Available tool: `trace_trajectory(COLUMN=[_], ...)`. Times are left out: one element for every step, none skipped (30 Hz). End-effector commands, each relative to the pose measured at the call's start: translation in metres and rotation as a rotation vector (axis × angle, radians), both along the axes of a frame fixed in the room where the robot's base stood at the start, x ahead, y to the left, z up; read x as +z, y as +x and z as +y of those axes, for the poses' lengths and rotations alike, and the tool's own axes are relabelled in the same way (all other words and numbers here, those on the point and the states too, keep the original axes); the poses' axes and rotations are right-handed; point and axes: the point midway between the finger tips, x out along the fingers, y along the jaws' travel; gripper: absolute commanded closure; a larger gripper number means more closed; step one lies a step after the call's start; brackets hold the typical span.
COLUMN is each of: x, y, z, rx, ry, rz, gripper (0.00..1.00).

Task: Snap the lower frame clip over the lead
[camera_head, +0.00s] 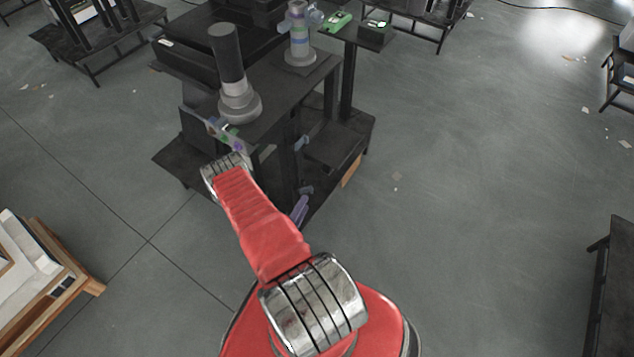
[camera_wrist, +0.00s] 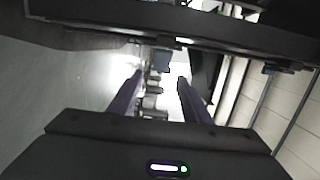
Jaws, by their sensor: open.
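A small blue part (camera_head: 302,143) sits on the dark stand's post in the head view. A purple-blue part (camera_head: 301,207) sits lower on the same frame; it may be the lower frame clip, but its shape is too small to tell. I cannot make out the lead for sure. My gripper (camera_wrist: 159,80) is open in the wrist view, its two dark purple fingers apart with nothing held between them. Small grey and dark shapes beyond the fingers are unclear. In the head view my gripper is mostly hidden beyond my red arm, close to the stand's near side.
The dark stand (camera_head: 285,105) carries a black-topped column (camera_head: 228,60) and a grey column (camera_head: 299,35). A dark bar crosses the top of the wrist view. Another table (camera_head: 600,300) stands at right, a wooden one (camera_head: 70,285) at left. Open floor lies right of the stand.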

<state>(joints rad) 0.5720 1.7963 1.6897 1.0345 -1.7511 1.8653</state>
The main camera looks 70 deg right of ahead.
Motion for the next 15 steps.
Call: trace_trajectory(x=[0.0,0.0,0.0,0.0,0.0,0.0,0.0,0.0,0.0,0.001,0.001,0.001,0.001,0.001,0.001], y=[-0.001,-0.001,-0.002,-0.001,-0.001,-0.001,-0.001,-0.001,-0.002,-0.002,-0.001,-0.001,-0.001,-0.001,-0.002], z=[-0.006,-0.009,-0.013,-0.017,-0.02,-0.025,-0.028,-0.032,-0.036,-0.04,-0.044,-0.049,-0.053,-0.057,-0.062], rx=[-0.004,-0.004,-0.004,-0.004,-0.004,-0.004,-0.004,-0.003,-0.004,-0.004,-0.003,-0.004,-0.004,-0.003,-0.004], ry=[-0.001,-0.001,-0.002,-0.002,-0.002,-0.001,-0.001,-0.001,-0.001,-0.002,-0.002,-0.002,-0.002,-0.002,-0.002], rz=[-0.002,-0.001,-0.001,-0.001,-0.002,-0.002,-0.002,-0.002,-0.001,-0.001,-0.002,-0.003,-0.002,-0.002,-0.002], gripper=[0.56,0.56,0.56,0.56,0.56,0.56,0.56,0.56,0.56,0.56,0.56,0.56,0.56,0.56,0.56])
